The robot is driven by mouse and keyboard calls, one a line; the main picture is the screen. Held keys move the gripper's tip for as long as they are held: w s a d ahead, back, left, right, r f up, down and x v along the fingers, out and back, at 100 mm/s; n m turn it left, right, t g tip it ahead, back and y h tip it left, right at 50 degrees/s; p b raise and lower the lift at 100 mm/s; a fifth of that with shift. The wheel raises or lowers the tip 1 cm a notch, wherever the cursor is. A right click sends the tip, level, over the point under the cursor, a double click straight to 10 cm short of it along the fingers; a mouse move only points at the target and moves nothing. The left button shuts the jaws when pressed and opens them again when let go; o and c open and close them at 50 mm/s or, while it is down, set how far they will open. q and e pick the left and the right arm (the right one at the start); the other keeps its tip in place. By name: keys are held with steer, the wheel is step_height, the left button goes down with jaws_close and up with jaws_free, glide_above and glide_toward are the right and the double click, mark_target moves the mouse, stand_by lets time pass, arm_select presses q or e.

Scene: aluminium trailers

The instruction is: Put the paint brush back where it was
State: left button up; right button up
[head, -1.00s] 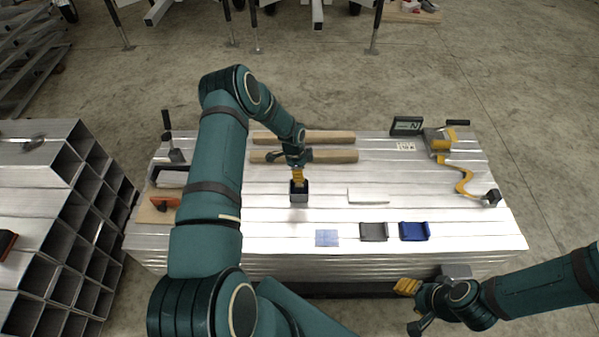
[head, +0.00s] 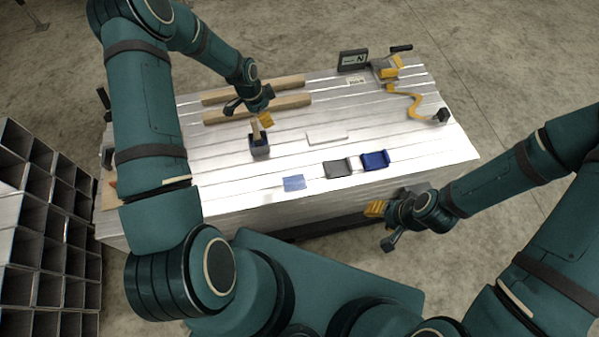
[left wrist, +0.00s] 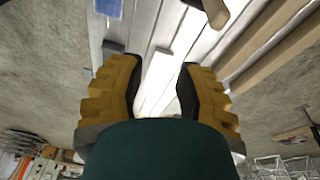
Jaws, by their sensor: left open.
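The paint brush (head: 256,129) stands upright in a small dark square cup (head: 260,150) on the metal workbench top, with its wooden handle upward. My left gripper (head: 266,118) is just above and beside the handle, apart from it. In the left wrist view the left gripper (left wrist: 160,85) is open with nothing between its fingers. A wooden handle end (left wrist: 216,12) shows at the top of that view, outside the jaws. The brush's bristles are hidden in the cup. My right gripper (head: 375,208) is in front of the bench, away from the objects; its opening is unclear.
Two wooden bars (head: 270,110) lie behind the cup. A blue sponge-like pad (head: 293,183), a grey tray (head: 338,169) and a blue tray (head: 375,160) line the front. A clock-like display (head: 353,60) and a yellow tool (head: 388,68) stand at the back right.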

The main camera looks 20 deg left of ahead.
arm_select(q)
steer(key=s+d+n+h, duration=0.1)
steer(key=s+d+n, duration=0.4)
steer(key=d, duration=0.7)
steer(key=s+d+r+n, duration=0.1)
steer(key=s+d+n, duration=0.5)
steer(key=s, duration=0.9)
steer(key=d, duration=0.3)
steer(key=shift+r, duration=0.2)
steer(key=shift+d, duration=0.1)
